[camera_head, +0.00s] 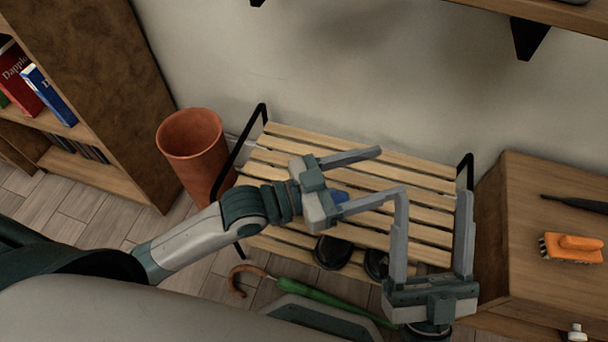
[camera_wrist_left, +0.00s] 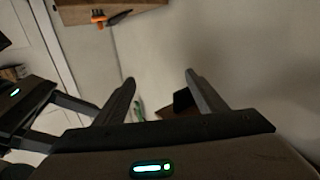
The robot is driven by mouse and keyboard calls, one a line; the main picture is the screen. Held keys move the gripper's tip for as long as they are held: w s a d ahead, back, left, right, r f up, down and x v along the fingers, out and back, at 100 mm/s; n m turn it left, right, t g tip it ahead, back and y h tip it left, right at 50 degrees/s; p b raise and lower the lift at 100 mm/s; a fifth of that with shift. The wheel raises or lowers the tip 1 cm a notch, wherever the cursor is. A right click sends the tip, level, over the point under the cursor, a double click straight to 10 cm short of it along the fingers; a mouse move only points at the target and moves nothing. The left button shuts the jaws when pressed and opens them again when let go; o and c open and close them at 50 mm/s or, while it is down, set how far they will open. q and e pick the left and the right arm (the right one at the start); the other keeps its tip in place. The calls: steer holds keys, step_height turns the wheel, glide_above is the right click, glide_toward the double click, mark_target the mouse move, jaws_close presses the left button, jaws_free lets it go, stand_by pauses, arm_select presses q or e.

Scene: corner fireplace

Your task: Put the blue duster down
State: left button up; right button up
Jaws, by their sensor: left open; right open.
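A small blue patch (camera_head: 339,196), likely part of the blue duster, shows beside my left gripper over the slatted bench (camera_head: 283,133). The rest of it is hidden by the gripper, and I cannot tell whether it touches the slats. My left gripper (camera_head: 390,172) is open above the bench, its fingers pointing right. In the left wrist view its fingers (camera_wrist_left: 160,77) are apart with nothing between them. My right gripper (camera_head: 432,196) is open and empty over the bench's right end, its fingers pointing toward the wall. The two grippers are close together at the left gripper's lower finger.
A terracotta pot (camera_head: 192,145) and a bookcase (camera_head: 102,70) stand left. A wooden cabinet (camera_head: 530,215) at right holds an orange brush (camera_head: 572,247) and a dark pointed tool (camera_head: 577,203). Dark shoes (camera_head: 333,252) and a green umbrella (camera_head: 322,297) are low by the bench.

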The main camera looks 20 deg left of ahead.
arm_select(q)
steer(key=s+a+r+n+t+y, duration=0.6)
steer(key=s+a+t, duration=0.4)
steer(key=t, duration=0.4)
step_height(320, 180, up, 2)
steer(key=shift+r+n, duration=0.25)
steer(key=shift+n, duration=0.35)
